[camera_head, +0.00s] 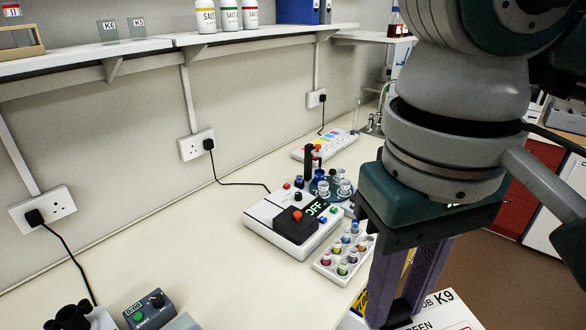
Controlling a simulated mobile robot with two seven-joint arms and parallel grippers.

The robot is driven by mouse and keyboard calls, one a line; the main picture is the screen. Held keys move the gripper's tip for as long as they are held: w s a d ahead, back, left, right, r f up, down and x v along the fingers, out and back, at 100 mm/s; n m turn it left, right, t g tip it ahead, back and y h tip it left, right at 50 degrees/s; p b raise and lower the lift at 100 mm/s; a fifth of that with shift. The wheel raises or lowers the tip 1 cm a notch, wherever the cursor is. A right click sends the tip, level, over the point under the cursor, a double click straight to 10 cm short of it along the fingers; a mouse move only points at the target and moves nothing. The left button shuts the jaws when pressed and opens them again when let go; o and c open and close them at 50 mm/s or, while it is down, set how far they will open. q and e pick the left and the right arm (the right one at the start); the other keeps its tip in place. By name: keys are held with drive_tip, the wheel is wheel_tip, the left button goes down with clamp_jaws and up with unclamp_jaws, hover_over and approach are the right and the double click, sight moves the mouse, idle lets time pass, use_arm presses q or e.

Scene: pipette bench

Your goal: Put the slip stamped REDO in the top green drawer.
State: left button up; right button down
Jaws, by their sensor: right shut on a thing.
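My right gripper (400,308) reaches down at the bottom right, past the front edge of the bench. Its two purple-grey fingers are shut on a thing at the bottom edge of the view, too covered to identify. A white sheet (448,318) with printing that includes "K9" and "GREEN" lies partly in view behind and beside the fingertips, cut off by the frame. I cannot read REDO on anything. No green drawer shows. My left gripper is out of view.
On the bench stand a white device (290,222) reading OFF, a rack of coloured-capped vials (343,252) near the front edge, and a small control box (149,310). Shelves hold SALT bottles (228,17). The bench's front middle (240,290) is clear. Red drawers (512,190) stand at right.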

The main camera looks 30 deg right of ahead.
drive_tip(key=w+f+m+b, duration=0.2)
drive_tip(key=f+m+b, duration=0.1)
drive_tip(key=f+b, duration=1.4)
drive_tip(key=w+d+f+m+b, duration=0.1)
drive_tip(key=w+f+m+b, duration=0.2)
drive_tip(key=f+b, duration=1.5)
drive_tip(key=w+d+f+m+b, duration=0.1)
drive_tip(key=f+m+b, duration=0.3)
drive_tip(key=f+b, duration=1.3)
drive_tip(key=shift+w+d+f+m, duration=0.15)
drive_tip(key=shift+w+f+m, duration=0.3)
drive_tip(key=shift+w, duration=0.25)
drive_tip(key=shift+f+b, duration=0.75)
drive_tip(key=shift+f, duration=1.8)
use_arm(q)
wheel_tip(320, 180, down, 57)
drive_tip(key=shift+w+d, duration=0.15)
use_arm(e)
drive_tip(key=shift+f, duration=0.2)
drive_tip(key=c, duration=0.7)
unclamp_jaws()
drive_tip(key=shift+r, duration=0.1)
